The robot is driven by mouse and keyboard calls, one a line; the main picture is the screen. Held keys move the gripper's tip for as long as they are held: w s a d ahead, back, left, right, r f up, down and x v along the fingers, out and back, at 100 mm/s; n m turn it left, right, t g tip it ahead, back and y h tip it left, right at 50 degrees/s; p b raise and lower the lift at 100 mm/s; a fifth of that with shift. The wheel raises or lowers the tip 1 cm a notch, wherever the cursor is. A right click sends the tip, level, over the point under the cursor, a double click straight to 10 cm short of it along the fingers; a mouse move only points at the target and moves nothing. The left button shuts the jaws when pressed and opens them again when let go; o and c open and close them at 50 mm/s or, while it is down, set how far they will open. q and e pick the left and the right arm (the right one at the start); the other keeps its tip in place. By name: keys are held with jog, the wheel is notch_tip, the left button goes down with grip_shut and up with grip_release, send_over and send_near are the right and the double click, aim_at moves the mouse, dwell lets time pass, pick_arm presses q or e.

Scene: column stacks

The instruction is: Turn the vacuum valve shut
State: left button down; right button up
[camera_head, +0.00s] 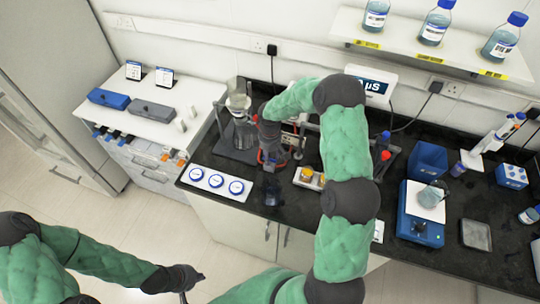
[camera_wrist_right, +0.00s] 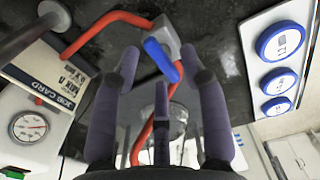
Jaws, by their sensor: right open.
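The vacuum valve shows in the right wrist view as a small grey body (camera_wrist_right: 168,32) with a blue lever handle (camera_wrist_right: 160,60) set at a slant. Red tubing (camera_wrist_right: 112,20) runs into the body from the left, and more red tube passes below it. My right gripper (camera_wrist_right: 158,78) is open, with its purple-grey fingers spread around the lever's line of sight; whether they touch it I cannot tell. In the head view my right gripper (camera_head: 268,132) hangs over the bench and hides the valve. My left gripper (camera_head: 188,280) is low at the left, away from the bench.
A round pressure gauge (camera_wrist_right: 28,127) is beside the valve. Glassware on a stand (camera_head: 238,112) rises close behind my right gripper. A blue balance (camera_head: 420,228) is at the right.

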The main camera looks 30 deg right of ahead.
jog(key=shift+f, duration=0.15)
grip_shut()
